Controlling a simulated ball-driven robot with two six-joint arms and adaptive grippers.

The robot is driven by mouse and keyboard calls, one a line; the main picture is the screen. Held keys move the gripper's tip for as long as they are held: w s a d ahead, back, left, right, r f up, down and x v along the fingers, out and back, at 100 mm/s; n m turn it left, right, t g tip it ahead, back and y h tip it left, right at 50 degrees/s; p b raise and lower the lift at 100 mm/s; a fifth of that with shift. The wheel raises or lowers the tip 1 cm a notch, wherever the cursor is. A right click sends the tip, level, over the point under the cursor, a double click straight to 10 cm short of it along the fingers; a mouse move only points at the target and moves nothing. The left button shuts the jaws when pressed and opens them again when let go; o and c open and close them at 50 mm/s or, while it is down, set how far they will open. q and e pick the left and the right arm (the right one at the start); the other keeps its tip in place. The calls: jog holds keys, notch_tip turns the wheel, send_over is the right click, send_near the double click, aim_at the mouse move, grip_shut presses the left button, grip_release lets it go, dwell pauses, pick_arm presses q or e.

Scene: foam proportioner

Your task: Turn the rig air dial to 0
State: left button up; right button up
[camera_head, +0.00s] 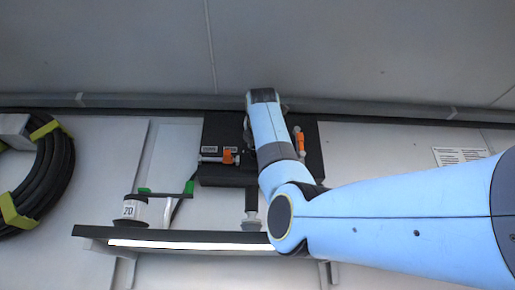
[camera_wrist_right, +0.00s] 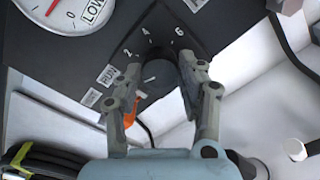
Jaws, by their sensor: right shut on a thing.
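The rig air dial (camera_wrist_right: 157,72) is a dark round knob on a black panel (camera_wrist_right: 60,50) in the right wrist view. White numbers 2, 4 and 6 show around it. I see no 0, and I cannot read where the knob points. My right gripper (camera_wrist_right: 160,78) is shut on the dial, one finger on each side. In the head view my right arm covers the dial and most of the gripper, in front of the black panel (camera_head: 218,130). My left gripper is in neither view.
A gauge (camera_wrist_right: 68,12) marked LOW and a RUN label (camera_wrist_right: 106,75) sit beside the dial. Orange levers (camera_head: 229,157) (camera_head: 300,141) are on the panel. Below it, a shelf (camera_head: 95,232) carries a white-labelled container (camera_head: 130,209). A coiled black hose (camera_head: 55,170) hangs at left.

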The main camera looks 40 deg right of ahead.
jog(key=shift+w+f+n, duration=0.1)
jog(key=shift+f+n, duration=0.1)
jog(key=shift+n, duration=0.3)
jog(key=o, duration=1.2)
jog(key=shift+a, duration=0.1)
jog(key=shift+r, duration=0.1)
jog(key=v, duration=1.2)
